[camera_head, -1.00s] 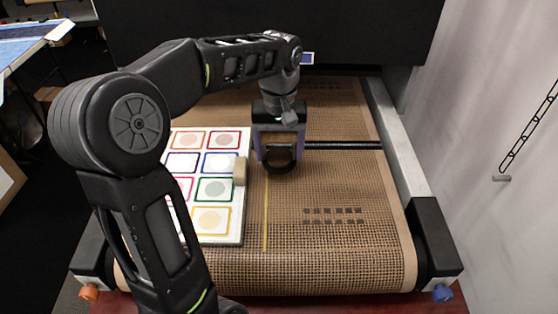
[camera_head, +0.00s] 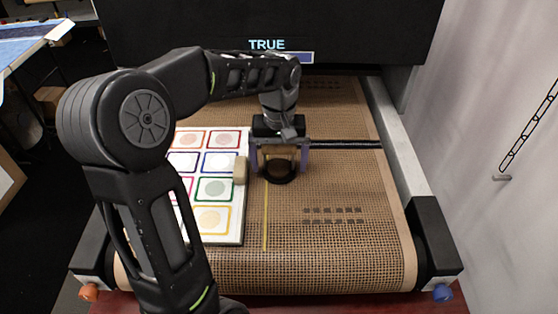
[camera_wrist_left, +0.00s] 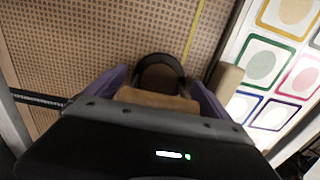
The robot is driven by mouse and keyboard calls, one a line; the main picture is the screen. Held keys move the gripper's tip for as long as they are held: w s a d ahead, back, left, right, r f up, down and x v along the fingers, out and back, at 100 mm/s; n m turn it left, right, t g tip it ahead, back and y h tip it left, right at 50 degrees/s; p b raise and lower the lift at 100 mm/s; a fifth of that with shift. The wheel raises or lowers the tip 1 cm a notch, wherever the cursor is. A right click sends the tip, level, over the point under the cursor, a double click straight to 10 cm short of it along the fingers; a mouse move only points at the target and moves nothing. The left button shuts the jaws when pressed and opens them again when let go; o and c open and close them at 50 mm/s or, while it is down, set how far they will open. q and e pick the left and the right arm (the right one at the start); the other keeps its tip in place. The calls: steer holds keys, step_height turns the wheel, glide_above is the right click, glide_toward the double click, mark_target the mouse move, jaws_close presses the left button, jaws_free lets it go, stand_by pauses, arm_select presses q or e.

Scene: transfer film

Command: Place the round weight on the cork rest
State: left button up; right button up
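My left gripper (camera_head: 280,172) points down at the belt with its purple fingers spread apart. Between the fingertips is a dark-rimmed round piece with a brown middle (camera_head: 280,178), apparently the round weight; its dark rim also shows in the left wrist view (camera_wrist_left: 160,60). Narrow gaps seem to separate it from the fingers. A tan piece (camera_wrist_left: 157,98) shows between the fingers, nearer the palm; I cannot tell whether it is part of the weight. The cork rest is not clearly distinguishable and may be hidden underneath. My right gripper is not in view.
A white board with coloured frames (camera_head: 214,238) lies left of the gripper. A small tan block (camera_head: 240,170) stands at its right edge, close to the left finger. The brown belt (camera_head: 340,250) is clear in front and right. A dark screen behind reads TRUE (camera_head: 267,45).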

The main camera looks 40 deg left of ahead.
arm_select(q)
steer(key=shift+r, duration=0.25)
step_height(320, 180, up, 8)
steer(key=shift+w+r, duration=0.1)
steer(key=shift+r, duration=0.15)
step_height(320, 180, up, 3)
steer(key=p, duration=0.3)
steer(key=shift+r, duration=0.2)
steer(key=shift+o, duration=0.5)
steer(key=shift+f, duration=0.1)
